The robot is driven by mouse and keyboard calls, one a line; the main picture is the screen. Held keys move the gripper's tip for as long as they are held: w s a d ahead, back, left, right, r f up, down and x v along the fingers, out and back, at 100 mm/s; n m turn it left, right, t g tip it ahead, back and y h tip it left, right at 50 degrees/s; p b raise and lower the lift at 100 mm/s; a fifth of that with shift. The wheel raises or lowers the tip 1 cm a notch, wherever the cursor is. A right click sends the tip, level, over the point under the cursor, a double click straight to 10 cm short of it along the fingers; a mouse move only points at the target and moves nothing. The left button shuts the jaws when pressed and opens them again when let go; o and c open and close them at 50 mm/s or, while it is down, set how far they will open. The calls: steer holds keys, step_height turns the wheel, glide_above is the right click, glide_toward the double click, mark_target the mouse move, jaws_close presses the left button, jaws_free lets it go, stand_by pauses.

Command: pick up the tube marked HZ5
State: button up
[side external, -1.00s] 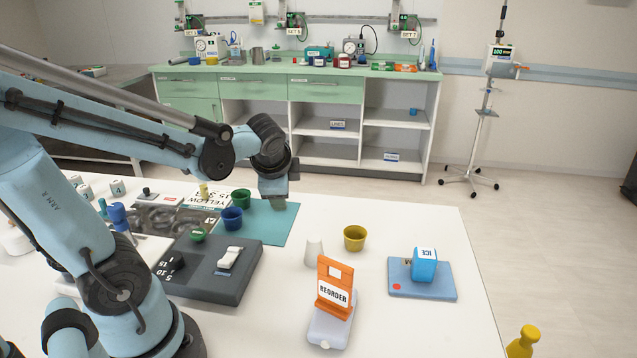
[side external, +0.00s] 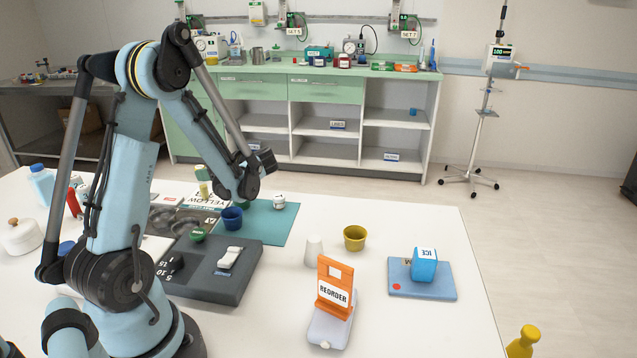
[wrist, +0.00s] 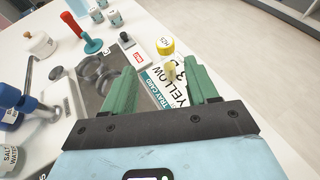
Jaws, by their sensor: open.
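My gripper (wrist: 160,86) is open in the wrist view, its two green fingers wide apart with nothing held between them. I cannot make out HZ5 on anything.
A blue cup (side external: 232,218) and a labelled white jar (side external: 279,201) stand on the teal mat (side external: 270,228).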

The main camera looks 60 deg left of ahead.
steer(key=shift+w+x, duration=0.25)
steer(key=shift+x, duration=2.05)
steer(key=shift+w+x, duration=0.2)
steer(key=shift+x, duration=2.05)
steer(key=shift+f, duration=0.15)
steer(key=c, duration=1)
